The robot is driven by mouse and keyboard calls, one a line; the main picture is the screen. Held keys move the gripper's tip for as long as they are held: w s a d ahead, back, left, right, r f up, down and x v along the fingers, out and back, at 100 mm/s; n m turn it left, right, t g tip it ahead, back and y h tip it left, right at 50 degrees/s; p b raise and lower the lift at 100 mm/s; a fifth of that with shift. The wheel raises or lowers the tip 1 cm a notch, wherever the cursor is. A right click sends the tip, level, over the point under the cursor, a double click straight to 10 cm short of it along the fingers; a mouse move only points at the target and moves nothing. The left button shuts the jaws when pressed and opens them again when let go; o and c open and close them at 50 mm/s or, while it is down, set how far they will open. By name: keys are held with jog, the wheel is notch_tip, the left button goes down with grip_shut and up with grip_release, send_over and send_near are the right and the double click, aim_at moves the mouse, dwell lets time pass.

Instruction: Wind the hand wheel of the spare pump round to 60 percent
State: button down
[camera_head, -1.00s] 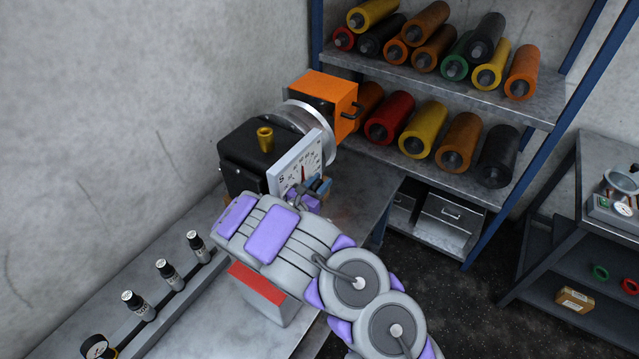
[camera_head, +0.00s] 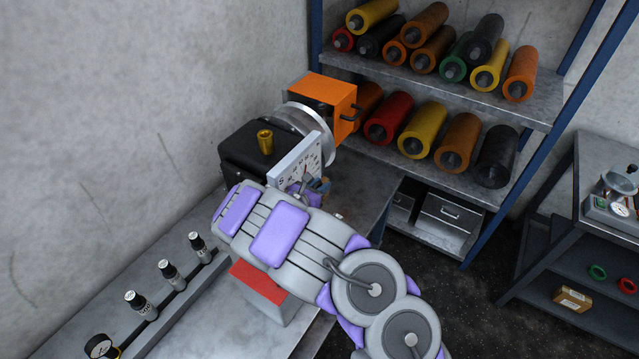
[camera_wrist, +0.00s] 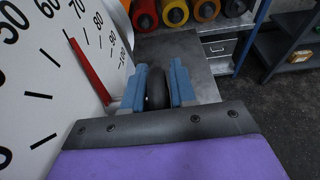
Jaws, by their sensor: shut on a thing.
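The spare pump's black body (camera_head: 240,160) stands on the bench by the wall, with a brass fitting on top. Its white dial plate (camera_head: 291,163) faces my arm. In the wrist view the dial (camera_wrist: 40,75) fills the left side, and its red needle (camera_wrist: 88,70) points up-left, roughly toward the 60 mark. My gripper (camera_wrist: 163,85) is at the foot of the dial, its blue jaws shut on a dark rounded piece (camera_wrist: 156,90), seemingly the hand wheel's grip. The rest of the wheel is hidden by my arm and gripper.
An orange box (camera_head: 325,95) and a silver flange (camera_head: 308,125) sit behind the dial. A red-topped block (camera_head: 258,282) stands close under my arm. Racked rollers (camera_head: 425,130) stand behind.

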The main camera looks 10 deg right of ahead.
jog(key=shift+w, duration=0.1)
dwell(0.3)
jog(key=c, duration=1)
grip_release()
jog(key=shift+w+a, duration=0.1)
jog(key=v, duration=1.7)
jog(key=shift+r+p, duration=0.3)
jog(key=shift+p, duration=0.15)
jog(key=shift+a, duration=0.15)
